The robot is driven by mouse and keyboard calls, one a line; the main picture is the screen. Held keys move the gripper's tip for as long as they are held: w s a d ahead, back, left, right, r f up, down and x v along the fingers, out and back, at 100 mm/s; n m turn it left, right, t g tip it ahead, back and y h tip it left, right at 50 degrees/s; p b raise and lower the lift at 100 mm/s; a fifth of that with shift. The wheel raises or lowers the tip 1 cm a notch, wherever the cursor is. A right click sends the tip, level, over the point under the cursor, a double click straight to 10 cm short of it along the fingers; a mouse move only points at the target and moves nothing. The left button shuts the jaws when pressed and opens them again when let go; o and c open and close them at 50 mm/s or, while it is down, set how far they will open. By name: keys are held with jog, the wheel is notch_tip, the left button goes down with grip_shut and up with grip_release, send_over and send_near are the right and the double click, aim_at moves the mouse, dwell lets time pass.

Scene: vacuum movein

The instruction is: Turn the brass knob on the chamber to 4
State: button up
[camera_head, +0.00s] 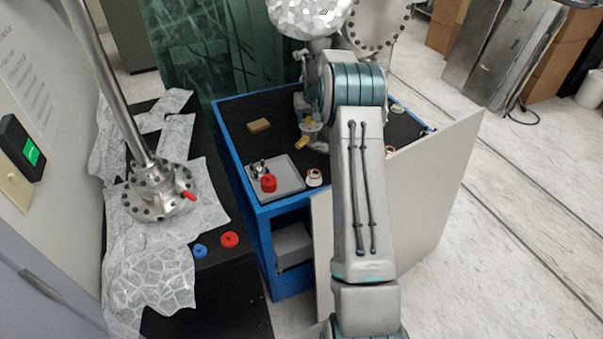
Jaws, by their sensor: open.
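A shiny faceted, foil-like rounded body (308,17) and a bolted round flange (378,22) show at the top edge; they look like parts of the chamber. I cannot make out a brass knob or any numbers on it. My arm rises from the bottom and bends near the top centre, covering part of the chamber area. My gripper cannot be made out; the far end of my arm is hidden.
A blue cart (262,210) with a black top carries a grey tray with a red knob-like part (268,183), a tan block (259,125) and small brass-coloured parts (303,143). A steel column with a bolted flange (155,192) stands left. A pale panel (432,190) stands right.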

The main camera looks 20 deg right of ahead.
jog(key=n+p, duration=0.1)
jog(key=n+y+p, duration=0.1)
jog(key=n+p, duration=0.1)
jog(key=shift+d+r, duration=0.15)
jog(key=shift+r, duration=0.1)
jog(key=shift+s+r+n, duration=0.1)
jog(key=shift+n, duration=0.4)
jog(key=b+v, duration=0.1)
jog(key=v, duration=0.1)
jog(key=s+v, duration=0.1)
jog(key=v, duration=0.1)
jog(key=shift+b, duration=0.4)
jog(key=s+d+b, duration=0.1)
jog(key=s+b, duration=0.2)
jog(key=s, duration=0.8)
jog(key=s+a+f+g+b, duration=0.1)
jog(key=s+a+b, duration=0.7)
jog(key=s+a, duration=0.6)
jog(key=shift+a+f, duration=0.25)
jog(key=shift+a, duration=0.7)
